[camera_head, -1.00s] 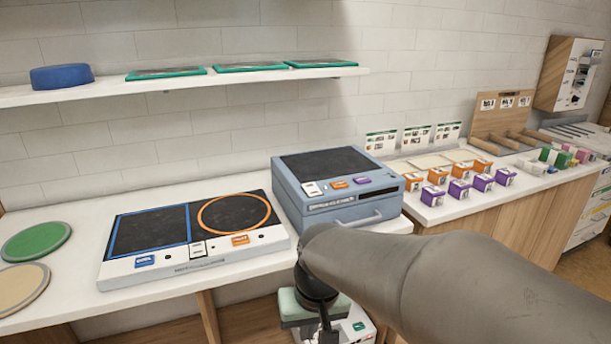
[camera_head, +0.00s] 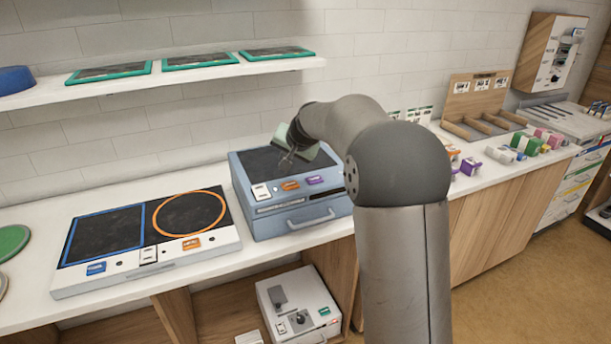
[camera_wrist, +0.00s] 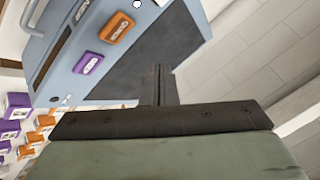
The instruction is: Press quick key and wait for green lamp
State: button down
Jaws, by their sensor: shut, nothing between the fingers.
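A blue-grey box (camera_head: 295,222) stands on the counter with a dark top panel (camera_head: 258,162). Its sloped front edge has a white key (camera_head: 260,191), an orange key (camera_head: 290,185) and a purple key (camera_head: 315,180). The orange key (camera_wrist: 118,28) and purple key (camera_wrist: 90,63) also show in the wrist view. I cannot read which is the quick key. My gripper (camera_head: 287,162) is shut and empty, above the dark panel behind the keys; its fingers (camera_wrist: 158,80) appear apart from the keys in the wrist view. I see no lit green lamp.
A flat two-zone panel (camera_head: 150,262) with blue and orange keys lies left of the box. A shelf (camera_head: 200,76) with green-edged trays is on the wall above. Small purple and orange boxes stand to the right. A white device (camera_head: 298,305) sits below the counter.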

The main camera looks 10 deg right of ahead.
aim_at(291, 186)
jog(key=shift+w+d+r+t, duration=0.15)
jog(key=shift+w+d+r, duration=0.1)
jog(key=shift+w+d, duration=0.3)
jog(key=shift+w+d+r+t, duration=0.2)
jog(key=shift+w+d, duration=0.15)
jog(key=shift+w, duration=0.3)
jog(key=shift+f, duration=0.15)
notch_tip(291, 186, down, 9)
jog(key=b, duration=0.6)
jog(key=shift+r, duration=0.2)
dwell(0.9)
jog(key=shift+f+b, duration=0.4)
jog(key=shift+b, duration=0.3)
jog(key=shift+f+b, duration=0.4)
jog(key=shift+r, duration=0.1)
dwell(0.5)
jog(key=shift+r+p, duration=0.55)
jog(key=shift+r, duration=0.15)
